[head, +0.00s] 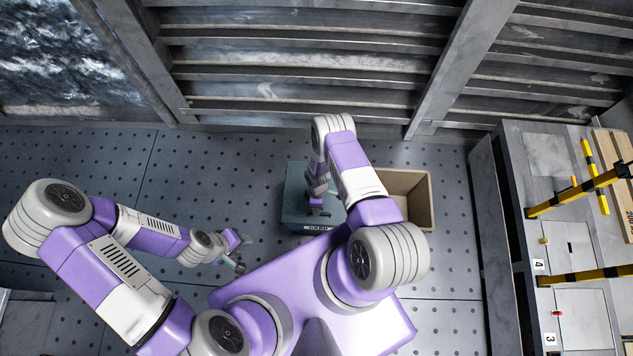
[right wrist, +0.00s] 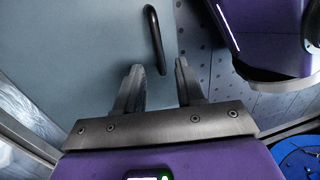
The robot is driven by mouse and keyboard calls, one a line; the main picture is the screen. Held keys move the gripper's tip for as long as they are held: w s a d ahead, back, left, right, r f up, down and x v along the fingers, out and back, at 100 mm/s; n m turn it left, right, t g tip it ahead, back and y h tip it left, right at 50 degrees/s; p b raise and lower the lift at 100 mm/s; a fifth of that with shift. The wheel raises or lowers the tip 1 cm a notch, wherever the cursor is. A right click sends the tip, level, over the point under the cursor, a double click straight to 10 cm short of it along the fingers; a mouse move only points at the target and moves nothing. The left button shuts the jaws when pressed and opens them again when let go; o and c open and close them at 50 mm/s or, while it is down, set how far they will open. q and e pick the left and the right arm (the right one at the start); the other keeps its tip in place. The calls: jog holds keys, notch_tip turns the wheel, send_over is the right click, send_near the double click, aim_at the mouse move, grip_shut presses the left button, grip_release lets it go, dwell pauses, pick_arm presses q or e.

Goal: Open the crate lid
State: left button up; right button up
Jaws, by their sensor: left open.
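A blue-grey crate with a flat lid (head: 296,208) stands on the floor ahead, with a small label on its near side. My right arm covers part of it. In the right wrist view the blue-grey lid (right wrist: 80,65) fills the left side, with a black bar handle (right wrist: 153,35) near its edge. My right gripper (right wrist: 158,78) is open above the lid, and the handle's near end shows between its fingertips. Whether they touch it I cannot tell. My right gripper also shows over the crate in the head view (head: 318,205). My left gripper (head: 243,253) is open and empty, left of the crate.
A tan open box (head: 424,200) stands right of the crate, partly behind my right arm. A grey bench (head: 555,235) with yellow-black bars (head: 575,195) is at the far right. A slatted wall (head: 300,75) closes the back. The perforated floor (head: 200,170) at left is clear.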

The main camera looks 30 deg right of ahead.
jog(key=f, duration=0.4)
jog(key=shift+s+a+b, duration=0.2)
jog(key=shift+s+b, duration=0.1)
jog(key=shift+b, duration=0.1)
grip_shut()
